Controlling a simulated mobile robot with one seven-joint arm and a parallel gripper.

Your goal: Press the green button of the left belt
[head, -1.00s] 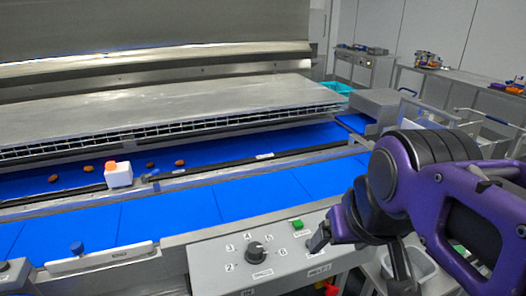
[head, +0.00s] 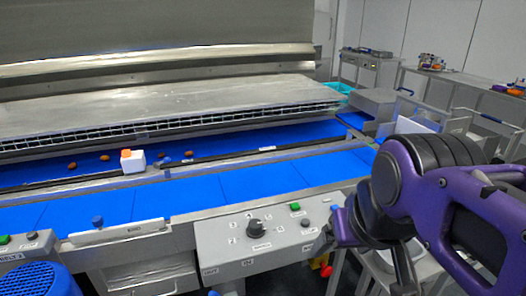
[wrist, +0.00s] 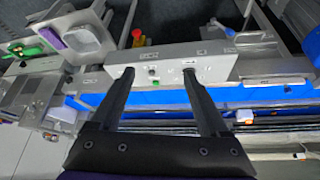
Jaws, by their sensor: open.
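Two green buttons show in the head view. One green button (head: 4,239) is at the far left edge, beside a dark button (head: 32,235) on a grey box. Another green button (head: 295,206) is on the grey control panel (head: 215,243) at centre, right of a black knob (head: 257,228). The panel's small lettering is unreadable. In the wrist view my gripper (wrist: 158,72) is open and empty, its two fingers spread over a panel with a small green button (wrist: 157,83) between them. In the head view my gripper is right of the central panel, far from the left-edge button.
Blue belts (head: 180,197) run across behind the panels, with several dates (head: 72,166) and a white block (head: 133,163) on the far one. A blue round object (head: 38,280) is at bottom left. An emergency-stop button (wrist: 137,34) stands out in the wrist view.

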